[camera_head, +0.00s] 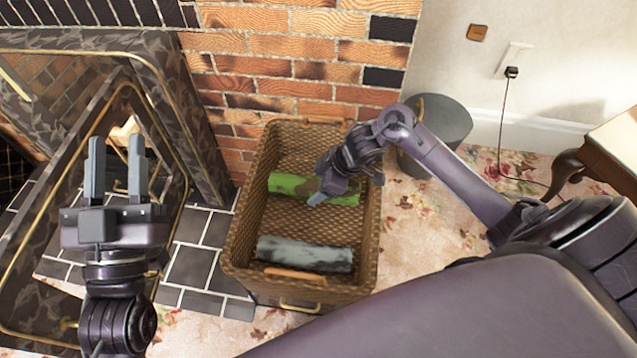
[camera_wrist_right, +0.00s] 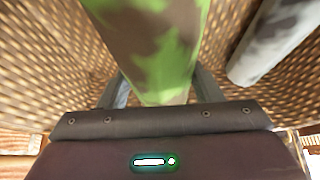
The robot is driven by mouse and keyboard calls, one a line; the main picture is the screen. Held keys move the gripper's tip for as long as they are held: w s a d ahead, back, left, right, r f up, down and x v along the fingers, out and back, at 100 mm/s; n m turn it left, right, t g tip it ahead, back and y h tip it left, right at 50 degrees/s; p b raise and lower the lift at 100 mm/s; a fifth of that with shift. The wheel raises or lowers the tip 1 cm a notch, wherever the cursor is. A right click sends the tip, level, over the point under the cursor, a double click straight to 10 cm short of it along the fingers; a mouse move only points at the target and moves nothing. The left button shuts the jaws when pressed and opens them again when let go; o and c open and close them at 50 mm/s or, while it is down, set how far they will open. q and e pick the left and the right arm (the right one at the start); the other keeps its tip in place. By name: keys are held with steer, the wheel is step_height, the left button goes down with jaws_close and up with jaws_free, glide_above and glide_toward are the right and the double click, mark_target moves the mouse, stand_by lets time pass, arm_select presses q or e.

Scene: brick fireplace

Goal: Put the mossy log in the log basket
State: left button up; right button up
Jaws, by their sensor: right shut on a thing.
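The mossy log (camera_head: 290,184), green with brown patches, lies across the inside of the wicker log basket (camera_head: 241,222). My right gripper (camera_head: 318,197) reaches down into the basket and is shut on the mossy log near its right part. In the right wrist view the mossy log (camera_wrist_right: 152,45) runs between the two fingers, with basket weave on both sides. Whether the log rests on the basket floor is hidden. My left gripper (camera_head: 116,168) is open and empty, left of the basket above the hearth.
A grey log (camera_head: 305,254) lies in the near part of the basket. A dark grey bin (camera_head: 438,128) stands behind right. A fireplace with a brass-trimmed frame (camera_head: 160,115) is at left. A wooden table (camera_head: 612,150) is at far right. Flowered carpet is free right of the basket.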

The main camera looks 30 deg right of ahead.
steer(key=shift+f, duration=0.3)
steer(key=o, duration=1.4)
arm_select(q)
steer(key=shift+s+a+r+t, duration=0.15)
steer(key=shift+r+t, duration=0.15)
steer(key=shift+r, duration=0.2)
